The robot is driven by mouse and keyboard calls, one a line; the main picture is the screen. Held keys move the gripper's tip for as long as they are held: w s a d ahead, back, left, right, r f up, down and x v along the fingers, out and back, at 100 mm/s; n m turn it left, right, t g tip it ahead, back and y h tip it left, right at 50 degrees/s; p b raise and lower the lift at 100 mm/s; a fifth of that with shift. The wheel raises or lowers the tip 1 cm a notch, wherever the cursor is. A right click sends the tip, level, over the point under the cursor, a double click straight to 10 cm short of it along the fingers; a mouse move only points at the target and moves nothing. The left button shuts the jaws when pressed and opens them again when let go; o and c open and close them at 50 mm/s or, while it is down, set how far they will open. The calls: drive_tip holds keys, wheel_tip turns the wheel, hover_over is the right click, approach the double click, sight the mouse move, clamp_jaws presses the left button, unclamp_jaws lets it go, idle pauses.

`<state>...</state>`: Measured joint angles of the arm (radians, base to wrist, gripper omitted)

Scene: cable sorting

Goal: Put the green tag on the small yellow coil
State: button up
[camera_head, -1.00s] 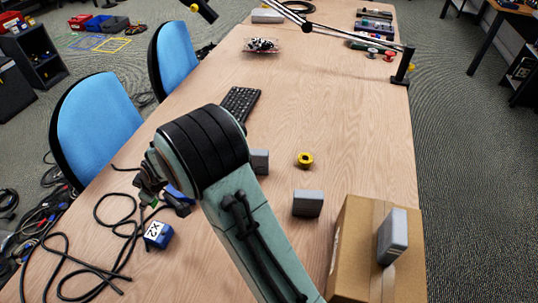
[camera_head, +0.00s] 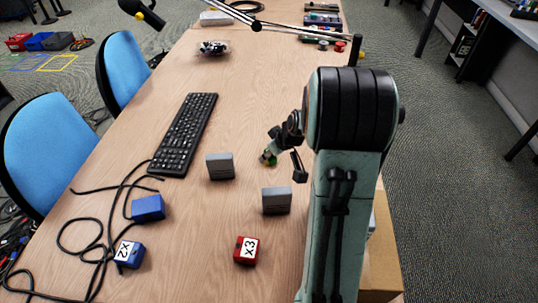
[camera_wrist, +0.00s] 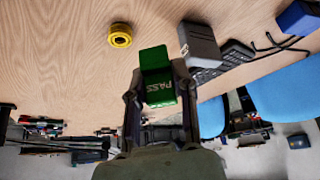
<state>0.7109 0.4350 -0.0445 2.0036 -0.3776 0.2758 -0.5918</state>
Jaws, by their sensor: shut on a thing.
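The green tag (camera_wrist: 155,75), lettered PASS, is held between the two fingers of my gripper (camera_wrist: 160,93) in the wrist view. The small yellow coil (camera_wrist: 120,35) lies on the table, apart from the tag, up and to its left in that view. In the head view my gripper (camera_head: 283,160) is low over the table, right of a grey block. A small patch of green and yellow shows at its fingers there; my arm hides much of this spot, and I cannot separate tag from coil.
Grey blocks (camera_head: 220,166) (camera_head: 276,201) stand close to my gripper. A keyboard (camera_head: 184,133), a red X3 box (camera_head: 246,250), a blue X2 box (camera_head: 129,254), another blue box (camera_head: 148,208) and black cables lie left and in front.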

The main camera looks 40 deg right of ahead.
drive_tip(key=w+d+f, duration=0.2)
drive_tip(key=w+f, duration=0.1)
drive_tip(key=w+d+f, duration=0.3)
drive_tip(key=w, duration=0.1)
drive_tip(key=w+d+f, duration=0.3)
drive_tip(key=shift+w+d, duration=0.15)
drive_tip(key=shift+w, duration=0.05)
drive_tip(key=shift+w+d+f, duration=0.1)
drive_tip(key=shift+w+f, duration=0.05)
drive_tip(key=shift+f, duration=0.1)
drive_tip(key=shift+w+d+f, duration=0.1)
drive_tip(key=shift+f, duration=0.8)
drive_tip(key=shift+w+d+f, duration=0.1)
drive_tip(key=shift+f, duration=0.75)
drive_tip(key=shift+a, duration=0.1)
drive_tip(key=o, duration=0.8)
drive_tip(key=shift+f, duration=0.15)
